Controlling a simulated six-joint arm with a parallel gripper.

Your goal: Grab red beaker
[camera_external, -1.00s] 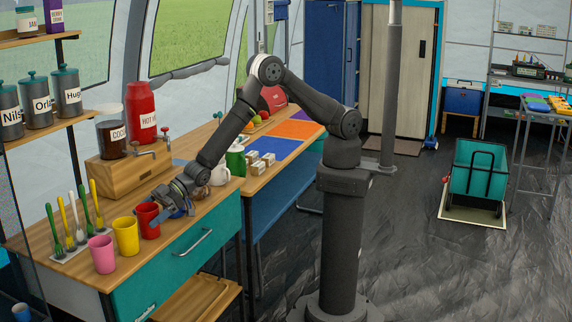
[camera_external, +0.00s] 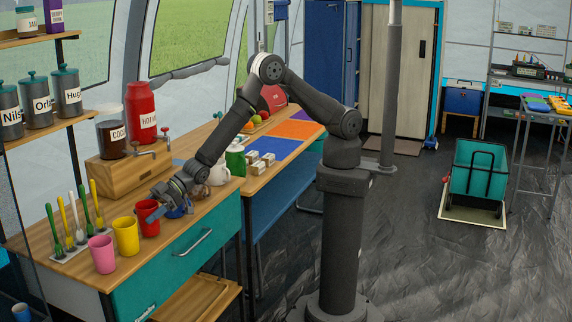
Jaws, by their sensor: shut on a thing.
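The fingers hide part of the beaker's right upper edge. I cannot tell whether its base touches the counter.
A yellow beaker (camera_external: 126,237) and a pink beaker (camera_external: 102,255) stand to the left. A blue beaker (camera_external: 177,210) is partly hidden behind my gripper. A wooden box (camera_external: 128,171) stands behind.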

